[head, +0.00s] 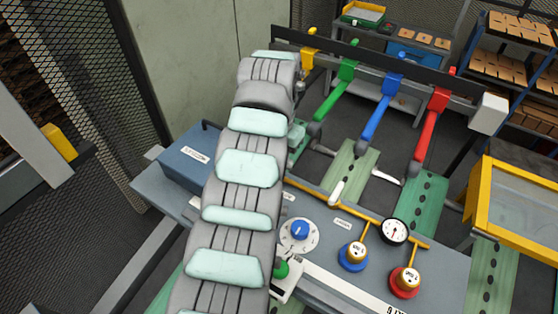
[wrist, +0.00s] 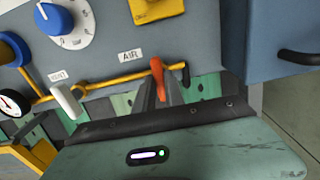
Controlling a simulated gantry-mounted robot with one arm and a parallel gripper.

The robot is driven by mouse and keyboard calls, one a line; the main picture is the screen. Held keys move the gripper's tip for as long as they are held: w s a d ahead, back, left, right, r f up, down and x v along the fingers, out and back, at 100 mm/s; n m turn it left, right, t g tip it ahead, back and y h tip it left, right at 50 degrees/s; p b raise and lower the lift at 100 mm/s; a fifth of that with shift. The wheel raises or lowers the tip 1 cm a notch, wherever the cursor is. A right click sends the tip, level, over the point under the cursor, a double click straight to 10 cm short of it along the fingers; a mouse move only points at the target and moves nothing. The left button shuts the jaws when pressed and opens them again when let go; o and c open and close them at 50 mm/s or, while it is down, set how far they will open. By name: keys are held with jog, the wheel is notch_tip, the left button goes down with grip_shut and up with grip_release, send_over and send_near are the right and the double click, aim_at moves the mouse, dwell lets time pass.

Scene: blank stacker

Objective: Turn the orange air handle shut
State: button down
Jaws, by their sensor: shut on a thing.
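The orange air handle (wrist: 158,75) stands on the yellow pipe (wrist: 105,85), just right of the AIR label (wrist: 131,55) in the wrist view. Its long side lies across the pipe there. My gripper (wrist: 163,86) has grey fingers at the handle, and it is shut on it. The green-grey hand body fills the bottom of the wrist view and hides part of what lies below. In the head view my arm hides the handle and the gripper.
A white handle (wrist: 66,102) sits on the same pipe, left in the wrist view. A blue box (wrist: 283,35) stands close on the right. The panel also has a blue dial (head: 299,232), a pressure gauge (head: 394,231), and blue (head: 353,256) and red (head: 405,281) knobs.

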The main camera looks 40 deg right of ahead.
jog(key=c, duration=1.4)
grip_release()
jog(key=shift+c, duration=0.2)
notch_tip(320, 180, up, 11)
jog(key=shift+p, duration=0.4)
jog(key=shift+f, duration=0.1)
